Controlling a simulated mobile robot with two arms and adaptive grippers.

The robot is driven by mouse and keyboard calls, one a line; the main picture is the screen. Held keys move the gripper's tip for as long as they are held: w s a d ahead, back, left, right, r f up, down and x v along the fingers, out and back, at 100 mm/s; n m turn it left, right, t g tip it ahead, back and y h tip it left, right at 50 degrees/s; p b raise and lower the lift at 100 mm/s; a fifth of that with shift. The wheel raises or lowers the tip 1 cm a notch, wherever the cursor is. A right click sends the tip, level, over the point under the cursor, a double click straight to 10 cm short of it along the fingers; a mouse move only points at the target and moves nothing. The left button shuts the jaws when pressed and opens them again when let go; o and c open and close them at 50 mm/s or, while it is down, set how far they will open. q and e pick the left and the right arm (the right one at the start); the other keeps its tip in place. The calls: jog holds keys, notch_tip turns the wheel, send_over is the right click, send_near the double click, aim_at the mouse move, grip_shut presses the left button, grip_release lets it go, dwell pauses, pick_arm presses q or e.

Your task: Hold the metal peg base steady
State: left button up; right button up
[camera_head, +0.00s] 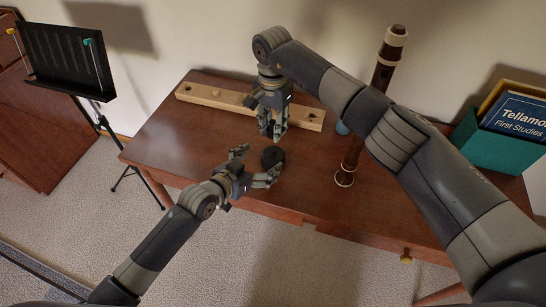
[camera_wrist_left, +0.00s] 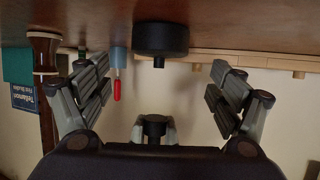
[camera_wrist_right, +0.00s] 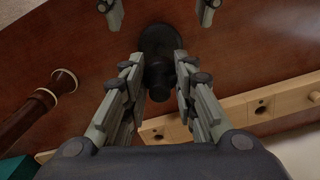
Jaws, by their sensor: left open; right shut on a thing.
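The dark round peg base (camera_head: 272,158) stands on the brown table near its front edge. In the left wrist view, which is upside down, the base (camera_wrist_left: 160,38) shows a short peg. My left gripper (camera_head: 256,165) is open, low in front of the base, its fingers spread to either side and apart from it. My right gripper (camera_head: 272,128) points down above the base, shut on a small dark part (camera_wrist_right: 159,78). In the left wrist view that part (camera_wrist_left: 154,126) appears apart from the peg, above it. The right fingers hide some of it.
A pale wooden rail (camera_head: 215,97) with holes lies along the back. A dark woodwind instrument (camera_head: 381,76) stands upright to the right. A green book box (camera_head: 490,145) is far right. The table's left side is clear.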

pick_arm(q)
jog(key=shift+x, duration=3.55)
jog(key=c, duration=1.6)
pick_arm(e)
send_over(273, 151)
jog(key=shift+f, duration=2.45)
jog(key=shift+f, duration=0.1)
jog(key=shift+f, duration=0.8)
jog(key=shift+f, duration=0.55)
